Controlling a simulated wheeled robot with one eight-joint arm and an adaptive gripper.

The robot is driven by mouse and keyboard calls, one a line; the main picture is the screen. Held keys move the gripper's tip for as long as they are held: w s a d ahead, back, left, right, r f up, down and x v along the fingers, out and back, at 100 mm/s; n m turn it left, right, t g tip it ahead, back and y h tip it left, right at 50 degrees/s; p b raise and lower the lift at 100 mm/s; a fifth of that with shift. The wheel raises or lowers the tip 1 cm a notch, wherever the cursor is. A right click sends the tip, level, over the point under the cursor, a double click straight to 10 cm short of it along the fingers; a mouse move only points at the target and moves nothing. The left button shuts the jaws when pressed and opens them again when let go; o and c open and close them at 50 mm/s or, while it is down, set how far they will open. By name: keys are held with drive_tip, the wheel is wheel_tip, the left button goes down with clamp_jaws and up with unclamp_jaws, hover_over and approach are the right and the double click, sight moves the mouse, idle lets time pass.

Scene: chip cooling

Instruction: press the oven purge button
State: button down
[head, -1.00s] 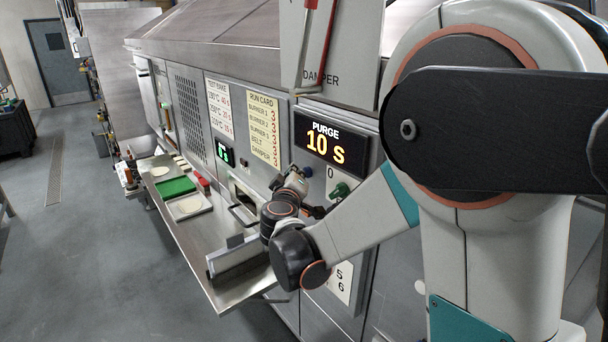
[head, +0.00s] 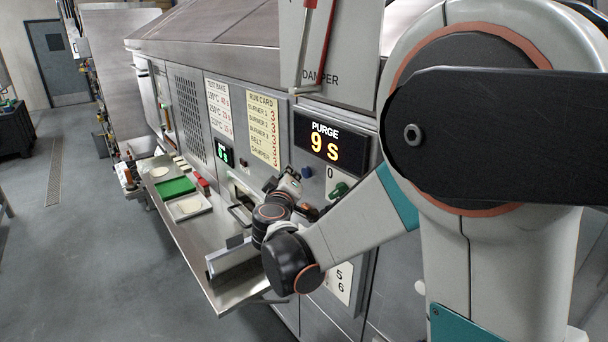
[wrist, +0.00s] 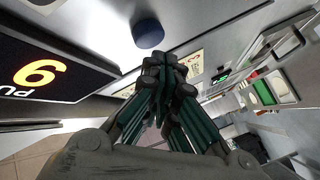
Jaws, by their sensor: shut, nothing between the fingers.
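The blue round button (head: 307,172) is on the steel oven panel, just below the purge display (head: 331,143), which reads 9 S. The button (wrist: 148,33) also shows in the wrist view, uncovered, beside the tips of my gripper (wrist: 166,66). My gripper's fingers are together with nothing between them. In the head view my gripper (head: 290,174) is small and partly hidden by my wrist, just left of the button. A narrow gap shows between fingertips and button in the wrist view. The display (wrist: 45,75) is at the left there.
A green knob (head: 338,191) is below the display, to the right of the button. A run card (head: 263,128) is on the panel at left. A steel shelf (head: 215,232) with trays and a green pad (head: 177,187) juts out below. Open floor is at left.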

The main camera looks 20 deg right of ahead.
drive_tip(key=a, duration=0.1)
drive_tip(key=s+a, duration=0.1)
drive_tip(key=a, duration=0.2)
drive_tip(key=shift+s+a, duration=0.3)
drive_tip(key=shift+a, duration=0.1)
idle(0.6)
drive_tip(key=s+d+f+m+g+b, duration=0.35)
drive_tip(key=s+d+f+b, duration=0.35)
drive_tip(key=s, duration=0.4)
drive_tip(key=s+a+f+g+y+b, duration=0.1)
drive_tip(key=s+f+y, duration=0.1)
drive_tip(key=s, duration=0.5)
drive_tip(key=s+a+f+g+y+b, duration=0.2)
drive_tip(key=s+f+y, duration=0.1)
drive_tip(key=s+f, duration=0.2)
drive_tip(key=s+a+f+m+g+y+b, duration=0.1)
drive_tip(key=s+f, duration=0.3)
drive_tip(key=s, duration=0.6)
drive_tip(key=shift+a+g+y+b, duration=0.3)
drive_tip(key=shift+a+g+y, duration=0.2)
drive_tip(key=shift+y, duration=0.3)
